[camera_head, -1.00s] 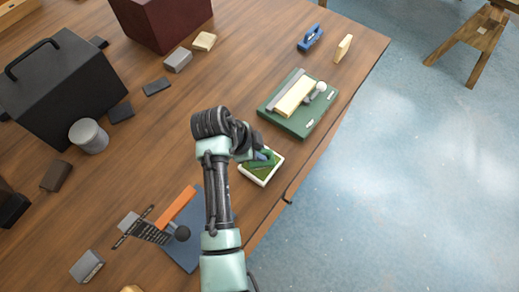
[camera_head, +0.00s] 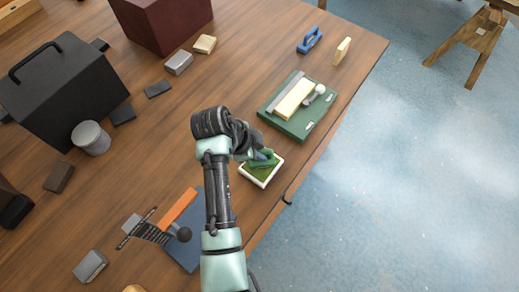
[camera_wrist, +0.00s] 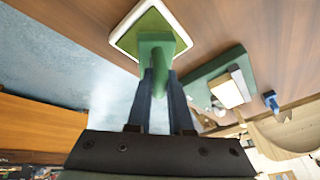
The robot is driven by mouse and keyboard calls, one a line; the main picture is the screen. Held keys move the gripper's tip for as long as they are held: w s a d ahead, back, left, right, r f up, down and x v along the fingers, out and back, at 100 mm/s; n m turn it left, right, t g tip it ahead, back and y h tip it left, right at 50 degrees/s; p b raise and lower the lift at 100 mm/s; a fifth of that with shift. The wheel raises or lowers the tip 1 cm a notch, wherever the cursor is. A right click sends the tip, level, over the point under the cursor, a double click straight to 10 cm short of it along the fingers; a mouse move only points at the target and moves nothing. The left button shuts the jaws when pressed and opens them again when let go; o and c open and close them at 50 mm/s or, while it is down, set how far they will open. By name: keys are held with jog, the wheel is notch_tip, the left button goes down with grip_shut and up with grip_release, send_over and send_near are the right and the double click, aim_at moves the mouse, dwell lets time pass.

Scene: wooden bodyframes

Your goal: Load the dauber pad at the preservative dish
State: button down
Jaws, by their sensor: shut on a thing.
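The preservative dish (camera_head: 260,172) is a shallow square tray with a white rim and a green inside, near the table's front edge. It also shows in the wrist view (camera_wrist: 122,40). My gripper (camera_head: 262,157) is over the dish; in the wrist view its two dark blue fingers (camera_wrist: 160,82) are shut on a green dauber (camera_wrist: 156,42). The dauber is at the dish, in front of its green inside. Its pad end is hidden, so I cannot tell whether it touches the green surface.
A green board (camera_head: 290,122) with a wooden piece and a white-knobbed tool lies beyond the dish. A blue mat (camera_head: 186,256) with an orange-handled tool lies to the left. A blue-handled tool (camera_head: 309,40) and a pale block (camera_head: 342,50) are near the far corner.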

jog(key=shift+r+p, duration=2.1)
jog(key=shift+r, duration=0.7)
jog(key=shift+s+d+f, duration=0.1)
jog(key=shift+s+f, duration=0.05)
jog(key=shift+f, duration=0.2)
jog(key=s+f+n+y+b, duration=0.1)
jog(key=n, duration=0.1)
jog(key=s+f+n+t+b, duration=0.1)
jog(key=s+f+n, duration=0.1)
jog(key=n, duration=0.1)
jog(key=s+d+f+n+t+y+b, duration=0.1)
jog(key=n, duration=0.2)
jog(key=shift+s+d+f+y+b, duration=0.1)
jog(key=shift+s+f+y+b, duration=0.05)
jog(key=shift+f+y+b, duration=0.2)
jog(key=s+n, duration=0.1)
jog(key=n+y+b, duration=0.1)
jog(key=n, duration=0.1)
jog(key=s+n+y, duration=0.1)
jog(key=n, duration=0.1)
jog(key=shift+s+f+t+b, duration=0.3)
jog(key=shift+f+b, duration=0.1)
jog(key=n, duration=0.1)
jog(key=s+n+y+b, duration=0.1)
jog(key=shift+s+a+n, duration=0.3)
jog(key=shift+n, duration=0.1)
jog(key=shift+s+a+r+n+y, duration=0.15)
jog(key=shift+s+n+y, duration=0.2)
jog(key=shift+n, duration=0.25)
